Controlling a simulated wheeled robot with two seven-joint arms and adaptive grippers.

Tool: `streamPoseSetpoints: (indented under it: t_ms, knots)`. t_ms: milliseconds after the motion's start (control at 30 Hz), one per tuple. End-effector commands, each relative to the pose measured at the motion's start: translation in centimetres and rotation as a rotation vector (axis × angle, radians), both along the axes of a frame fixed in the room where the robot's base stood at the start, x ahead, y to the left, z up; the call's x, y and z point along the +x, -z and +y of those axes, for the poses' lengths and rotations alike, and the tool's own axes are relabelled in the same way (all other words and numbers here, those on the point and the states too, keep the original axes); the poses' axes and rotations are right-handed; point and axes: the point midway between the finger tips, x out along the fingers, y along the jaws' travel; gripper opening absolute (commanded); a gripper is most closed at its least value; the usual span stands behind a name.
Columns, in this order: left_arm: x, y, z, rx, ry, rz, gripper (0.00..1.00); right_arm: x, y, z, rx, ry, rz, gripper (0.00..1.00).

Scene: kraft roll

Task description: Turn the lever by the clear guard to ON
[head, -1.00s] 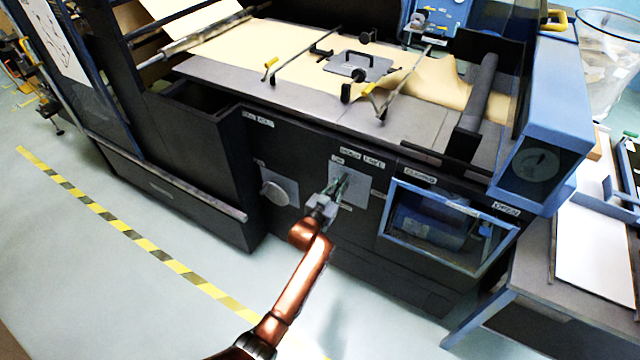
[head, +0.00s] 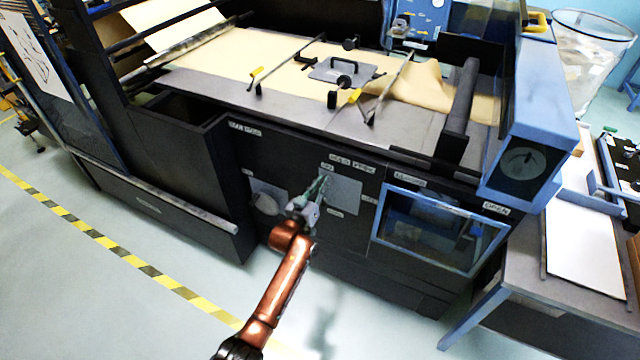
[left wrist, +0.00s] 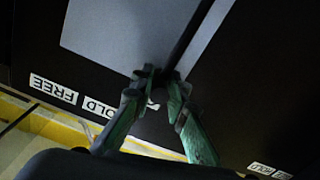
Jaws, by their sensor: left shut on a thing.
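The lever by the clear guard is a dark rod (left wrist: 188,38) in the left wrist view, in front of a grey plate (head: 346,194) on the dark machine front. In the head view my gripper mostly hides the lever. My left gripper (head: 320,186) is at the plate's left side; its green fingers (left wrist: 158,86) are shut on the lever. The clear guard (head: 440,228), a blue-framed window, is right of the plate. Labels reading FREE (left wrist: 53,89) and HOLD show in the wrist view; the small labels around the plate are hard to read. My right gripper is out of view.
A second grey plate with a rounded grey knob (head: 266,203) is left of the lever. The machine's top (head: 408,128) overhangs above. A blue-legged table (head: 520,268) stands at the right. The floor in front, with a yellow-black stripe (head: 130,259), is clear.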

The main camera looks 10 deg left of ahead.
Motion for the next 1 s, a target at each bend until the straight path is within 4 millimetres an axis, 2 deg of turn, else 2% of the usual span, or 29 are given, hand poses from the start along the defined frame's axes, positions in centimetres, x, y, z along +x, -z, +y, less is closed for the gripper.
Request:
streamPoseSetpoints:
  t_ms: [100,133,367,767,867,1000]
  knots:
    - [0.0,0.1,0.2,0.0,-0.002,0.001,0.0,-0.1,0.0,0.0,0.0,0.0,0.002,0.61]
    - [0.0,0.1,0.2,0.001,-0.003,0.001,0.15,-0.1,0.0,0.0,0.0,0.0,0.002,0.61]
    - [0.0,0.0,0.3,0.002,-0.003,0.0,0.31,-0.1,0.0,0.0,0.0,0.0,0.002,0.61]
    - [-0.7,0.1,0.5,0.002,-0.003,0.0,0.32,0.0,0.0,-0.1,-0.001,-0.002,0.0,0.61]
    - [-1.9,0.1,0.9,0.003,-0.003,-0.001,0.32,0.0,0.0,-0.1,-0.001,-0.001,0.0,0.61]
    - [-4.5,0.2,1.8,0.003,-0.004,0.0,0.32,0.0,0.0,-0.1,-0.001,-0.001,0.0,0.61]
